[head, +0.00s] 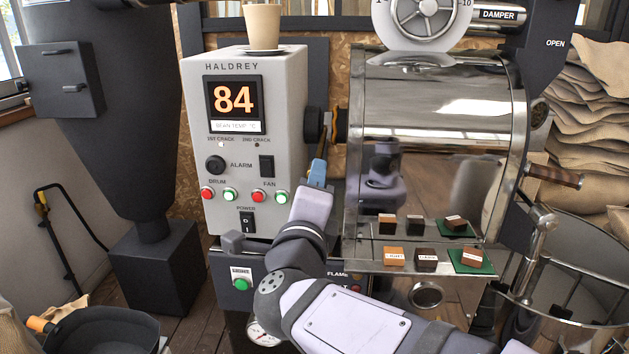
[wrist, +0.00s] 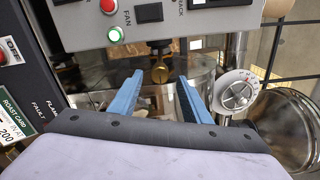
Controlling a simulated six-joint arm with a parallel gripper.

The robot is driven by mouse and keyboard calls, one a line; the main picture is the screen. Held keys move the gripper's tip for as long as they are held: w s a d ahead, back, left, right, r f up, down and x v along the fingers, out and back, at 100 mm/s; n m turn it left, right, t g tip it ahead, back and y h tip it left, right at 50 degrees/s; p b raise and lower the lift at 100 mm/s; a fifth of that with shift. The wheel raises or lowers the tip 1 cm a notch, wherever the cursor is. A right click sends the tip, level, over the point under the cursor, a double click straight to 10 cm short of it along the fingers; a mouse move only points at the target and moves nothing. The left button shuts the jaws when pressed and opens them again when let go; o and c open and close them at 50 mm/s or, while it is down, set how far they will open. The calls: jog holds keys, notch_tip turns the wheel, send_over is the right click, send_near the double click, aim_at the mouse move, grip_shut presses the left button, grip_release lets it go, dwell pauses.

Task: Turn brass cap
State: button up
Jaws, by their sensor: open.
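The brass cap (wrist: 160,74) is a small round brass piece at the end of a dark stub, near the upper middle of the wrist view. In the head view, brass (head: 328,119) shows beside a black disc, between the grey control box and the drum. My gripper (wrist: 160,80) is open, with its blue fingers on either side of the cap in the picture. I cannot tell whether the fingertips reach its depth; no contact shows. In the head view, my gripper (head: 319,165) points up from just below the brass, and its fingers overlap.
The grey control box (head: 252,185) stands close on the left. The shiny drum (head: 440,100) is close on the right. Several small labelled blocks sit on a metal shelf (head: 355,262) in front of the drum. A beige cup (head: 262,25) stands on the box.

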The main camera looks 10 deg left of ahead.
jog(key=shift+s, duration=2.05)
